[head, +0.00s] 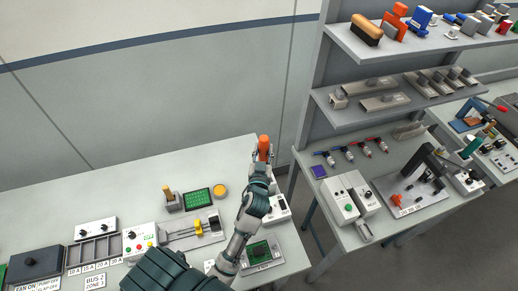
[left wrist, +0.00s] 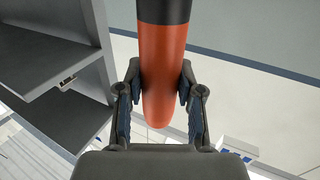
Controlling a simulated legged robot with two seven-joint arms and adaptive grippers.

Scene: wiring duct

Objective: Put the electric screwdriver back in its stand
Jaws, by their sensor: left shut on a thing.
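The electric screwdriver (head: 264,146) is orange in the head view, at the far right corner of the left bench. In the left wrist view its orange body (left wrist: 166,75) with a black upper part (left wrist: 164,10) stands between the two fingers. My left gripper (left wrist: 160,85) is shut on this orange body; it also shows in the head view (head: 262,162), partly hidden by its own wrist. I cannot make out the screwdriver's stand for certain. A small dark holder (head: 172,205) with a yellow-topped piece stands on the left bench. My right gripper is not in view.
The left bench (head: 110,190) carries a green board (head: 197,198), a yellow round piece (head: 220,190), switch boxes and a tray. A grey shelf unit (head: 345,100) rises to the right, over another bench with tools. The left bench's back area is clear.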

